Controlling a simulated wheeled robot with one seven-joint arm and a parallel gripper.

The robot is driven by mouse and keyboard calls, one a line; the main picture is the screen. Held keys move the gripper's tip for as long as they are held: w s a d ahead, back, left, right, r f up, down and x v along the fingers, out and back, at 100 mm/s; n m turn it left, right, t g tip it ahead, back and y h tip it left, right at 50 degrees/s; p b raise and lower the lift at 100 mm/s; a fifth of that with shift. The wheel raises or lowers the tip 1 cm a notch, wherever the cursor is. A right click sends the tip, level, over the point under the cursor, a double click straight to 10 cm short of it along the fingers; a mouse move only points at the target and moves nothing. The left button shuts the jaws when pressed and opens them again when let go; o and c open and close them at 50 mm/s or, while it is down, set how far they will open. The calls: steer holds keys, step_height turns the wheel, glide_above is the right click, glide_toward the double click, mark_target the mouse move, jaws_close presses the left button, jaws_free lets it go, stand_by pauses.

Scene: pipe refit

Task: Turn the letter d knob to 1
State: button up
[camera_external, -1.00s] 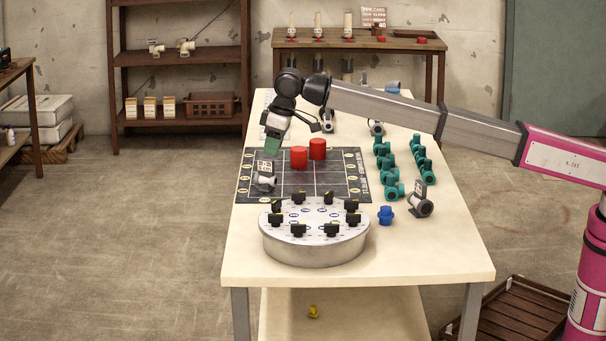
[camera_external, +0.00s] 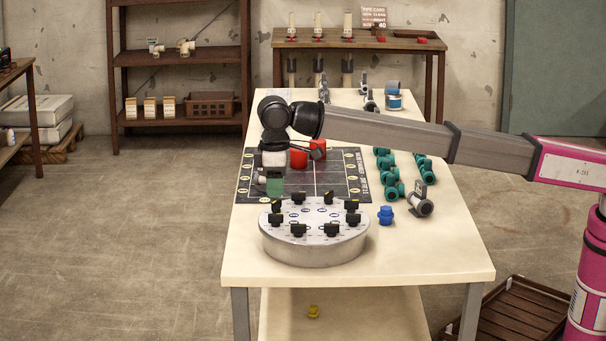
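A round grey knob panel (camera_external: 315,249) stands at the near end of the table. Several black knobs ring its top, among them a front-left knob (camera_external: 298,230), a front-right knob (camera_external: 331,230) and a left knob (camera_external: 275,219). The letters and numbers are too small to read, so I cannot tell which knob is letter d or where it points.
Red cylinders (camera_external: 299,159) stand on the dark gridded mat (camera_external: 335,185), close to my wrist. A blue fitting (camera_external: 386,215), a grey fitting (camera_external: 420,203) and several teal fittings (camera_external: 391,191) lie to the right.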

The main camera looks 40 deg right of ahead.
mark_target(276, 214)
step_height(276, 214, down, 8)
steer(key=shift+r, duration=0.25)
jaws_close()
